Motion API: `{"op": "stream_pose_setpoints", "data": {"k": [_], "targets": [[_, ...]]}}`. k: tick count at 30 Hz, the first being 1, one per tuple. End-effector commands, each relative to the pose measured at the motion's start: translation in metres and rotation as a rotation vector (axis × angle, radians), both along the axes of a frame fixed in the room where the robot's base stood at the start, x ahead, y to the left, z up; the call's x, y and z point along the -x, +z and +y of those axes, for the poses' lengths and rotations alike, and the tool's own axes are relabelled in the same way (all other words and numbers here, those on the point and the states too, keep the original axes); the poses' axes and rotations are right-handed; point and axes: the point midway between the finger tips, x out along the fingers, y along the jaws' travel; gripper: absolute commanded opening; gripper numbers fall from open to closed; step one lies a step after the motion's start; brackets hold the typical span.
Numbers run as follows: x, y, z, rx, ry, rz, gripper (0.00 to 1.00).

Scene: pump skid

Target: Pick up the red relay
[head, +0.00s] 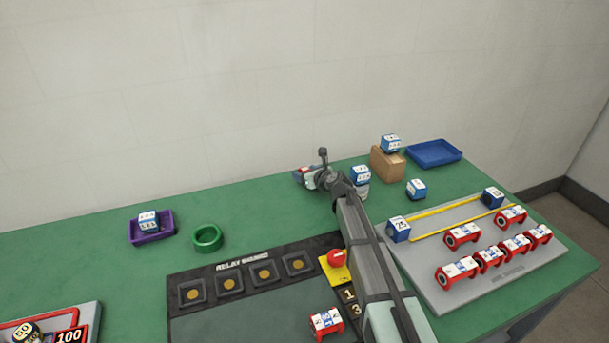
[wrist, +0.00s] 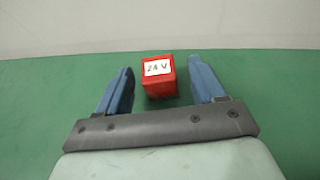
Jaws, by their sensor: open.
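The red relay (wrist: 158,88) is a small red block with a white "24 V" label on top. In the wrist view it stands on the green table between the two blue fingers of my gripper (wrist: 160,75). The fingers are open, with a gap on each side of the relay, and neither appears to touch it. In the head view my gripper (head: 304,178) is at the far side of the table near the wall. There the relay is mostly lost among the gripper parts, with only a small bit of red showing.
A blue-and-white block (head: 360,174) stands just right of my gripper. A cardboard box (head: 388,164) with another block on top and a blue tray (head: 449,153) are further right. A green ring (head: 207,238) and purple tray (head: 168,232) are left. Bare table surrounds the relay in the wrist view.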

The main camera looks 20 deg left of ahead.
Motion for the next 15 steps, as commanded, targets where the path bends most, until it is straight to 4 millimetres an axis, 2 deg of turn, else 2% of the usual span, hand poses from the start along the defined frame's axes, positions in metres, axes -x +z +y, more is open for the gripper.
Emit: {"op": "stream_pose_setpoints", "data": {"k": [6, 14, 15], "targets": [[-0.016, -0.011, 0.023, -0.001, 0.000, -0.001, 0.68], [-0.016, -0.012, 0.024, -0.001, 0.000, -0.001, 0.68], [-0.016, -0.012, 0.024, -0.001, 0.000, -0.001, 0.65]]}}
